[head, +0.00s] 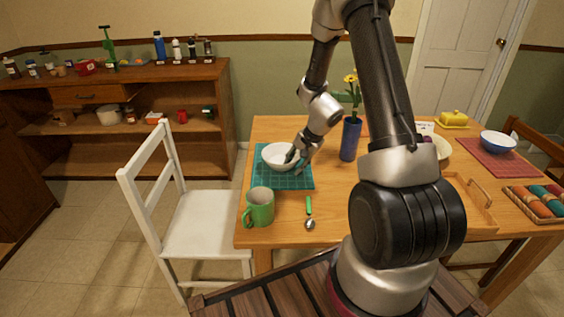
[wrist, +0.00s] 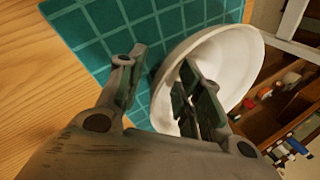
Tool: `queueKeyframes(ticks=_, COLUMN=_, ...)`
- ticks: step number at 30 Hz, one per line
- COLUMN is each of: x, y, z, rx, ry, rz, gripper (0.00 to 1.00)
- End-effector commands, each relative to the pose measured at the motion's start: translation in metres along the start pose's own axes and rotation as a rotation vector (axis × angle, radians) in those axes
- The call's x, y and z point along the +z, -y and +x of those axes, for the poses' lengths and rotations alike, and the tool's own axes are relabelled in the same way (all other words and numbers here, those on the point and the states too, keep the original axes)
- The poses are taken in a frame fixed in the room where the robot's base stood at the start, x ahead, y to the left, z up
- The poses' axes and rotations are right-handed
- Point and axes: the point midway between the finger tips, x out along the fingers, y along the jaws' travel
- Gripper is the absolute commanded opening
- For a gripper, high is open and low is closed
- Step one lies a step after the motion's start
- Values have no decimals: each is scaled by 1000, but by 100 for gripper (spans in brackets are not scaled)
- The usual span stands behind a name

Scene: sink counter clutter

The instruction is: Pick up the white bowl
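The white bowl (head: 274,155) sits upright on a teal grid placemat (head: 290,182) near the table's left edge. My gripper (head: 296,157) is down at the bowl's right side. In the wrist view my gripper (wrist: 160,72) is open, with its fingers apart across the bowl's rim. One finger is inside the bowl (wrist: 236,62) and the other is outside, over the placemat (wrist: 88,32). A gap shows between the outer finger and the bowl's wall. The fingers hide part of the rim.
A green mug (head: 260,207) and a green-handled spoon (head: 309,212) lie in front of the placemat. A blue vase (head: 350,139) with yellow flowers stands to the right. A white chair (head: 205,222) is left of the table. A wooden tray (head: 480,216) is at right.

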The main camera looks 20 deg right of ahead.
Motion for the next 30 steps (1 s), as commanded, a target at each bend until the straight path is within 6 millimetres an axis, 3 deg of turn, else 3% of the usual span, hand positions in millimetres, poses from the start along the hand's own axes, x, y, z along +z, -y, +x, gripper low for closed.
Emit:
queueKeyframes(ticks=3, x=0, y=0, z=0, rx=0, ry=0, rz=0, gripper=35)
queueKeyframes(ticks=9, x=0, y=0, z=0, rx=0, ry=0, rz=0, gripper=0)
queueKeyframes(ticks=22, x=0, y=3, z=-6, rx=-2, ry=0, rz=-2, gripper=0)
queueKeyframes(ticks=30, x=0, y=25, z=-54, rx=-4, ry=-2, rz=-5, gripper=0)
